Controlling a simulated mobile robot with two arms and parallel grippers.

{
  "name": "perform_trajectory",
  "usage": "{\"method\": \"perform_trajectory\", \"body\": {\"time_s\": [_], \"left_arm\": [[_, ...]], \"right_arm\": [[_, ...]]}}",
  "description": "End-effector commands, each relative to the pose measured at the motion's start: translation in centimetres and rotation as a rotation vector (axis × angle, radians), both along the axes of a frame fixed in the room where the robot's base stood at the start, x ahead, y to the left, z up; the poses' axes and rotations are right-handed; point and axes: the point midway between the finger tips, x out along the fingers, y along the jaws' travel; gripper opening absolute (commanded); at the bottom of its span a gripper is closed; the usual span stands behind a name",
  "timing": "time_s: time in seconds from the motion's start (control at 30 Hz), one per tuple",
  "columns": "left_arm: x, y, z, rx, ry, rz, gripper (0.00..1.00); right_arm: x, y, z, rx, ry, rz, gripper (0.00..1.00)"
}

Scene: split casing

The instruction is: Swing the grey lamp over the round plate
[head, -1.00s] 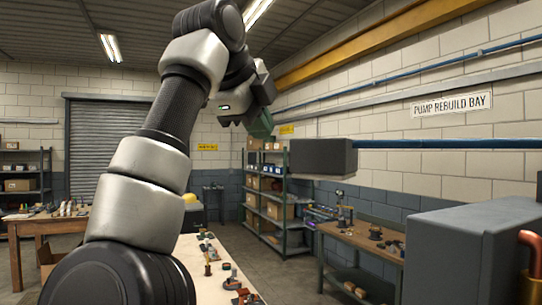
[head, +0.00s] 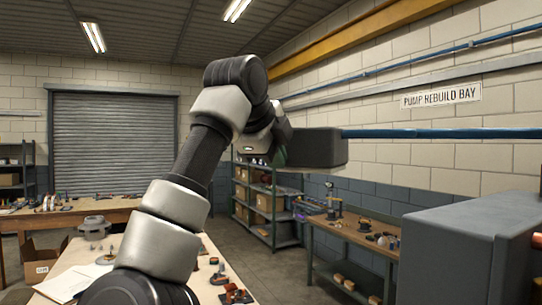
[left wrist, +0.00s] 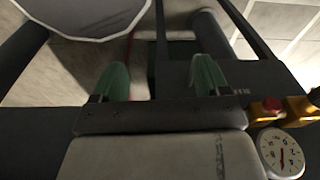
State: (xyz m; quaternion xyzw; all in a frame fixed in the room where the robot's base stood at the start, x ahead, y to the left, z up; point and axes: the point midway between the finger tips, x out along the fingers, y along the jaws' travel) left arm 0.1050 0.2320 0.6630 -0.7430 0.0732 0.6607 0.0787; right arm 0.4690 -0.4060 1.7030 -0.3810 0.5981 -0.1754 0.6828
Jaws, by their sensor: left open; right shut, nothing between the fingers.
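A large grey cabinet (head: 450,252) fills the lower right. Shelves (head: 262,205) and a wooden workbench (head: 350,232) stand behind. A gauge (left wrist: 281,153) shows in the left wrist view.

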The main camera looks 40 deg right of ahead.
Motion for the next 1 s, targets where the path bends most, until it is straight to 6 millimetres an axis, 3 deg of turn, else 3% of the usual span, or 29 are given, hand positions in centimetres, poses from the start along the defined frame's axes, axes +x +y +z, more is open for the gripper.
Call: {"method": "perform_trajectory", "body": {"time_s": [0.37, 0.57, 0.73, 0.83, 1.0], "left_arm": [[-3.3, 0.2, -0.2, 0.004, 0.051, 0.0, 0.76], [-3.0, 0.2, -0.2, 0.004, 0.047, 0.0, 0.76], [-1.6, 0.1, -0.1, 0.003, 0.026, 0.0, 0.76], [-1.1, 0.1, -0.1, 0.001, 0.016, 0.0, 0.76], [-1.3, 0.1, -0.1, 0.002, 0.019, 0.0, 0.76]], "right_arm": [[0.4, -0.9, 0.1, -0.001, 0.002, -0.023, 0.0], [2.3, -5.2, 0.1, -0.001, 0.004, -0.118, 0.0], [3.7, -9.2, 0.1, -0.002, 0.003, -0.142, 0.0], [4.1, -10.6, 0.1, -0.002, 0.0, -0.14, 0.0], [4.4, -11.4, 0.0, 0.0, -0.001, -0.137, 0.0]]}}
